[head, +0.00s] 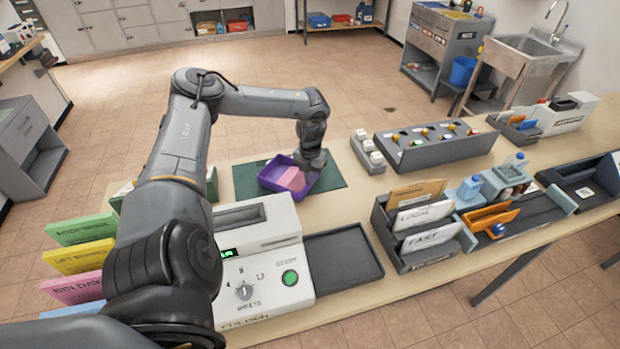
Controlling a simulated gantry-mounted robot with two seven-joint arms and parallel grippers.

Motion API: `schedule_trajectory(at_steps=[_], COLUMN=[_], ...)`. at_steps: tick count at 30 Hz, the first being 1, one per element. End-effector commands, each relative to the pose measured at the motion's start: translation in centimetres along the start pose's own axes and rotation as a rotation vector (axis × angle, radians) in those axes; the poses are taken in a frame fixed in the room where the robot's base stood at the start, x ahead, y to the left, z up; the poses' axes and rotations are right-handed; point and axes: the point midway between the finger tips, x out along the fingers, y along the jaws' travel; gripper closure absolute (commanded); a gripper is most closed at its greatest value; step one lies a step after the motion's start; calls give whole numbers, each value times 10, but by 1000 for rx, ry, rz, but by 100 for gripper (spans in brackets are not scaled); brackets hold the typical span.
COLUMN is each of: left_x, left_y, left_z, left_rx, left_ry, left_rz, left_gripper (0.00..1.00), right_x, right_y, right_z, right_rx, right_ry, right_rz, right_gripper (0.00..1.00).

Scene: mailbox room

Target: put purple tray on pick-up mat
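The purple tray (272,176) is at or just above the dark green mat (246,184), near the far edge of the table; I cannot tell if it touches the mat. Pink pieces (293,180) lie in the tray. The mat shows to the left and right of the tray, and no label on it is readable. My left gripper (309,161) points down at the tray's far right wall, at its rim. Its fingers are too small and hidden to tell whether they are shut on the wall. My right gripper is not in view.
A white machine (265,262) with a dial and a dark flat tray (343,256) stand in front of the mat. Right are small white blocks (368,150), a grey rack (435,153) and an envelope sorter (405,255). Coloured folders (80,258) stand at left.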

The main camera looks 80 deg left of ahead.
Motion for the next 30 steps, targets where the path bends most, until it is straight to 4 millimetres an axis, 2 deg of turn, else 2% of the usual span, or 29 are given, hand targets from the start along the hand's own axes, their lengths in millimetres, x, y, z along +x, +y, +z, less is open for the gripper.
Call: schedule_trajectory(at_steps=[11, 15, 17, 26, 30], left_x=[3, 3, 3, 2, -7], left_y=[0, 0, 0, 0, 0], left_z=[0, 0, 0, 0, 1], left_rx=[-1, 0, 0, 0, 0], left_ry=[-1, -1, -1, -2, -3], left_rz=[1, 1, 1, 0, 0], left_gripper=[100, 78, 71, 71, 71], right_x=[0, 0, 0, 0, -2], right_y=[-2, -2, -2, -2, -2], right_z=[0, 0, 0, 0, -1], right_rx=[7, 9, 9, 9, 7], right_ry=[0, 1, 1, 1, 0], right_rz=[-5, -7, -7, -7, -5], right_gripper=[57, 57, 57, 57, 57])
